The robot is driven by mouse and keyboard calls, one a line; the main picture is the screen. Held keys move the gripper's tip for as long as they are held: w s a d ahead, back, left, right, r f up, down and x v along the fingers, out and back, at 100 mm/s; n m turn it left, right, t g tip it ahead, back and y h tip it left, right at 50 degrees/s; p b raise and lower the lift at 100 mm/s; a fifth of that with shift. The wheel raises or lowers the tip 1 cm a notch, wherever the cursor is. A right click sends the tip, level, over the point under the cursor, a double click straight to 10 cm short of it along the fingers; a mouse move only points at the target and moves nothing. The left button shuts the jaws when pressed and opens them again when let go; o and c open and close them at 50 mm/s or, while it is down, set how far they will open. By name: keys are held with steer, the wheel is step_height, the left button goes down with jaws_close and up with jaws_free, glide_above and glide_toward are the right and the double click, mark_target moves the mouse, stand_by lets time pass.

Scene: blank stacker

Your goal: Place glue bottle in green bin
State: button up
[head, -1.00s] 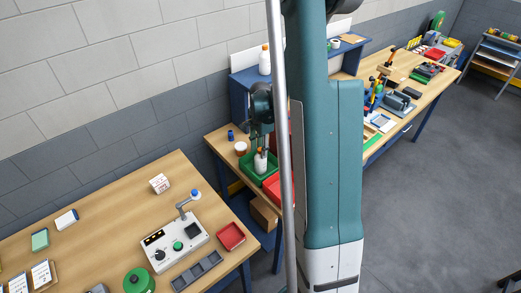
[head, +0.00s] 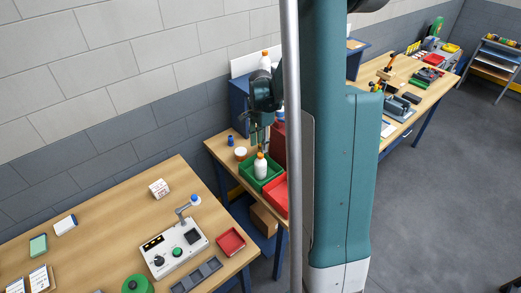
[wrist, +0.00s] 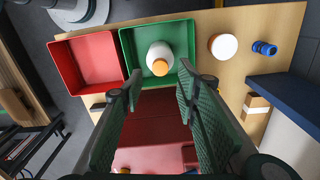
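The white glue bottle (head: 260,168) with an orange cap stands upright inside the green bin (head: 272,177) on the small wooden bench. In the wrist view the bottle (wrist: 160,51) is inside the green bin (wrist: 128,45), seen from above, near the middle. My gripper (head: 261,136) is above the bin and apart from the bottle. In the wrist view the fingers of my gripper (wrist: 158,86) are spread, with nothing held between them. The bottle's base is partly hidden by the bin wall in the head view.
A red bin (wrist: 98,60) sits right beside the green one. A white round tub with an orange rim (wrist: 224,46) and a blue spool-like part (wrist: 264,48) stand on the bench. A similar orange-capped bottle (head: 265,62) is on the blue shelf. The pole hides part of the scene.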

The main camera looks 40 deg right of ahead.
steer(key=shift+r, duration=2.8)
steer(key=shift+a, duration=0.1)
steer(key=s+a+r+n+t, duration=0.1)
steer(key=s+a+r+n, duration=0.25)
steer(key=a+r, duration=0.4)
steer(key=s+a+r+n+t, duration=0.2)
steer(key=a+r+n, duration=0.25)
steer(key=a, duration=0.55)
steer(key=s+a+r+n+t, duration=0.3)
steer(key=s+a+n+t, duration=0.1)
steer(key=s+a+n, duration=0.7)
steer(key=shift+s+a+n, duration=0.4)
steer(key=shift+s+a, duration=1.45)
steer(key=shift+a, duration=0.8)
step_height(320, 180, down, 15)
steer(key=b, duration=1.5)
